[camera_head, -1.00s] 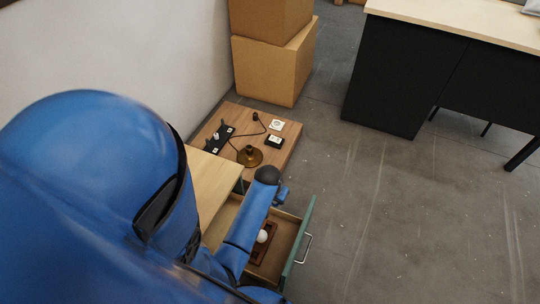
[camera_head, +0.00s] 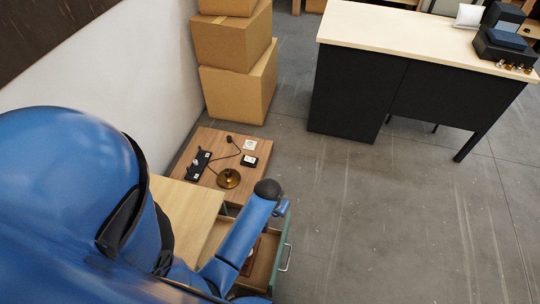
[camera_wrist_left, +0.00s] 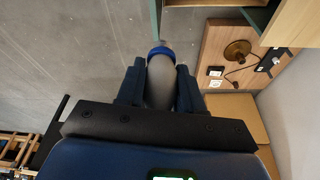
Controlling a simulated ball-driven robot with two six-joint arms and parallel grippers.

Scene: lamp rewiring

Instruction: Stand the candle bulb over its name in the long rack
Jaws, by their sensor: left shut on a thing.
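My left gripper (camera_wrist_left: 160,85) is shut on a pale grey, smooth, rounded thing (camera_wrist_left: 159,88) with a blue band at its far end. I take it for the candle bulb, but its full shape is hidden between the fingers. In the head view my left arm reaches over the open drawer, and the gripper (camera_head: 283,208) is small there, near the drawer's green front. A black strip (camera_head: 198,165) with a small white piece lies on the low wooden table; I cannot tell whether it is the long rack. No names are readable. My right gripper is not in view.
The low table (camera_head: 205,140) holds a brass lamp base (camera_head: 229,178) with a cord, a black block (camera_head: 249,160) and a white card (camera_head: 250,145). The open drawer (camera_head: 270,262) lies under my arm. Cardboard boxes (camera_head: 238,85) stand behind; a desk (camera_head: 400,40) stands right. Floor between is clear.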

